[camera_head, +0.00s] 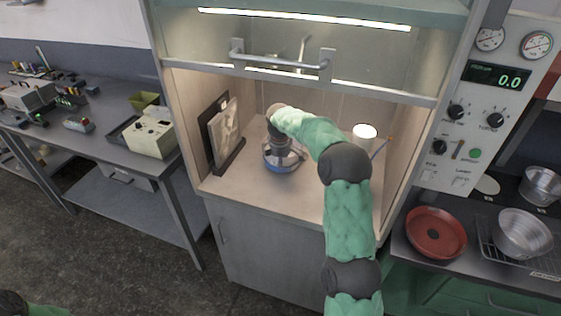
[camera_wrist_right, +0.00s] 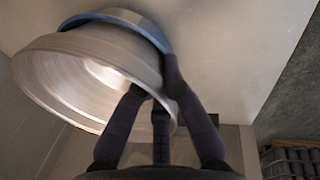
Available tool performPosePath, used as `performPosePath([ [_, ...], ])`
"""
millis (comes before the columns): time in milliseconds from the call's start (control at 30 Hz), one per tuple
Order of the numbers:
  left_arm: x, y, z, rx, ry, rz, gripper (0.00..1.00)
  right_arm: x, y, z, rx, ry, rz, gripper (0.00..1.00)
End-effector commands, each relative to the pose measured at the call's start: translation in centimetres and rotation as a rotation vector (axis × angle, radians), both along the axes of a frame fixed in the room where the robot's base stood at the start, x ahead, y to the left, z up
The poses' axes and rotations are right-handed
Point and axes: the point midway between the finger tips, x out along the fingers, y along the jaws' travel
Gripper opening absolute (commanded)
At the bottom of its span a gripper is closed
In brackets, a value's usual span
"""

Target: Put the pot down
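The metal pot (camera_head: 284,160) is inside the hood, with a blue band around its lower part. In the right wrist view the pot (camera_wrist_right: 95,72) fills the upper left, its open mouth facing the camera. My right gripper (camera_wrist_right: 152,88) has its dark fingers at the pot's rim and appears shut on the pot's wall. In the head view the right gripper (camera_head: 275,132) is partly hidden by its own wrist. The pot's base is close to the hood floor (camera_head: 255,190), but I cannot tell whether it touches. My left gripper is out of view.
A dark framed panel (camera_head: 212,135) stands left of the pot in the hood. A white cylinder (camera_head: 364,132) stands at the back right. The raised sash handle (camera_head: 280,63) hangs above. Right of the hood are a red pan (camera_head: 436,232) and metal pots (camera_head: 522,233).

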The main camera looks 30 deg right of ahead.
Motion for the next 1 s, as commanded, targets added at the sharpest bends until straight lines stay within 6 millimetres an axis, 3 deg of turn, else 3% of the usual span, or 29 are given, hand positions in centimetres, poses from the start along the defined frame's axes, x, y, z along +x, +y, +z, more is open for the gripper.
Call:
performPosePath([
  [33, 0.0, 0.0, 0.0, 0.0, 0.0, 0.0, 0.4, -0.1, 0.1, -0.4, 0.002, 0.007, 0.001, 0.26],
  [67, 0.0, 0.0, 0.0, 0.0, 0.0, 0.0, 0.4, -0.1, 0.1, -0.5, 0.002, 0.007, 0.001, 0.32],
  [667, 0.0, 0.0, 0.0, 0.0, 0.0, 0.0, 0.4, -0.1, 0.1, -0.4, 0.002, 0.008, 0.002, 0.32],
  [767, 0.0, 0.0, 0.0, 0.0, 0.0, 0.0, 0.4, -0.1, 0.1, 0.4, 0.001, 0.006, 0.001, 0.32],
  [1000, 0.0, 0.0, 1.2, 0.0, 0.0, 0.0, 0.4, -0.7, 0.5, 4.5, 0.0, 0.003, 0.002, 0.32],
])
